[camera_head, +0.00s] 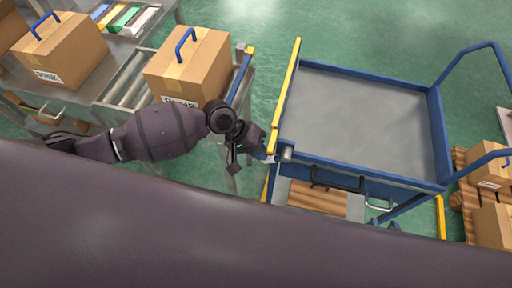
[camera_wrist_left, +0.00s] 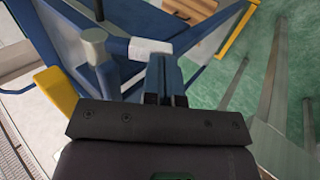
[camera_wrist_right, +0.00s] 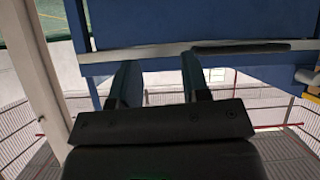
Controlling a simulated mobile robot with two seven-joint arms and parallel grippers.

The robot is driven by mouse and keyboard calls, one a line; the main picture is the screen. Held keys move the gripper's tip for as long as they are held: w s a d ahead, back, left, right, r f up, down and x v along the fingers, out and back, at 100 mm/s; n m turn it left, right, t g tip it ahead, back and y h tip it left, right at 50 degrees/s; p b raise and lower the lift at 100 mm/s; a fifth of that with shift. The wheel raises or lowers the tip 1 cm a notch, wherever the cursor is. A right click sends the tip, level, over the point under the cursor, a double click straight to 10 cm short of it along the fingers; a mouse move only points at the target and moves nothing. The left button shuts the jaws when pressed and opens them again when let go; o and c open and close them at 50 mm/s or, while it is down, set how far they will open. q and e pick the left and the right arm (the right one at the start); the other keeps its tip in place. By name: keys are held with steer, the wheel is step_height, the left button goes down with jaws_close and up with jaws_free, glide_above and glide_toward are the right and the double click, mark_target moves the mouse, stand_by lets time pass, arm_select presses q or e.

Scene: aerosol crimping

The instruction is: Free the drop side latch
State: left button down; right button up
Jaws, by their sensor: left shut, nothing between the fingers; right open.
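The cart (camera_head: 360,115) has a grey deck, blue rims and a yellow-topped side (camera_head: 288,85) along its left. The latch, a grey round post (camera_wrist_left: 95,42) with a pale lever (camera_wrist_left: 145,48), is at the cart's near left corner; the post also shows in the head view (camera_head: 287,152). My left gripper (camera_head: 264,152) is at this corner, shut and empty. In the left wrist view its fingertips (camera_wrist_left: 165,62) are at the lever's end; I cannot tell whether they touch. My right gripper (camera_wrist_right: 160,72) is open and empty, facing a blue panel with a grey bar (camera_wrist_right: 160,53).
Boxes with blue handles (camera_head: 190,68) stand on a roller conveyor (camera_head: 125,85) at the left. Cartons (camera_head: 487,165) sit on a wooden pallet at the right. A dark handle (camera_head: 332,180) is on the cart's near side. Green floor is free behind the cart.

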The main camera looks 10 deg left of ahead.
arm_select(q)
steer(key=f+h+b, duration=0.2)
steer(key=h, duration=0.1)
steer(key=shift+s+d+f+b, duration=0.1)
steer(key=shift+d+f+b, duration=0.2)
steer(key=shift+d, duration=0.05)
steer(key=shift+d+f, duration=0.1)
steer(key=shift+d, duration=0.05)
steer(key=shift+b+x, duration=0.85)
steer(key=shift+x, duration=0.1)
steer(key=shift+d+f+h+b, duration=0.7)
steer(key=shift+d+b, duration=0.1)
steer(key=shift+b, duration=0.45)
arm_select(e)
step_height(320, 180, down, 6)
steer(key=shift+w+a, duration=0.25)
steer(key=shift+w, duration=0.1)
steer(key=shift+s+f+g, duration=0.15)
steer(key=shift+s+g, duration=0.1)
steer(key=shift+g, duration=0.05)
